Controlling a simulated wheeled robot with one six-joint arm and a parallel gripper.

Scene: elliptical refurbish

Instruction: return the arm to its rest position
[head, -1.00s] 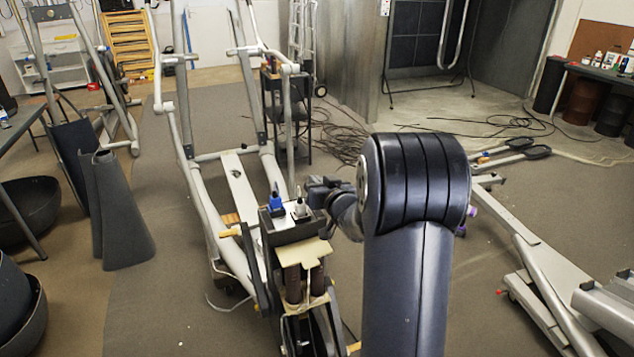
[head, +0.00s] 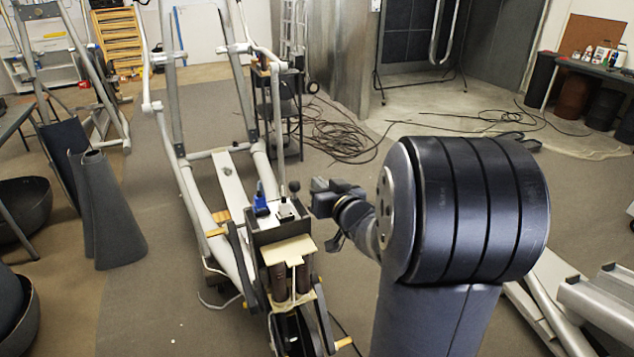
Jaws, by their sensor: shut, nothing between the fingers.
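My arm rises from the bottom of the head view, right of centre, with its large dark elbow close to the camera. My gripper (head: 316,198) points left at the end of the wrist, just right of the small black box on top of the elliptical frame. It is shut and holds nothing that I can see. The fingertips are small and dark here. A gap of floor shows between the gripper and the box top in the picture; the true distance is hard to tell.
The elliptical machine (head: 228,185) stands left of my arm, with a blue bottle-like item (head: 260,203) on its box. Coiled black cables (head: 340,138) lie on the floor behind. Grey machine parts (head: 600,300) lie at lower right. A dark rolled sheet (head: 108,215) stands at left.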

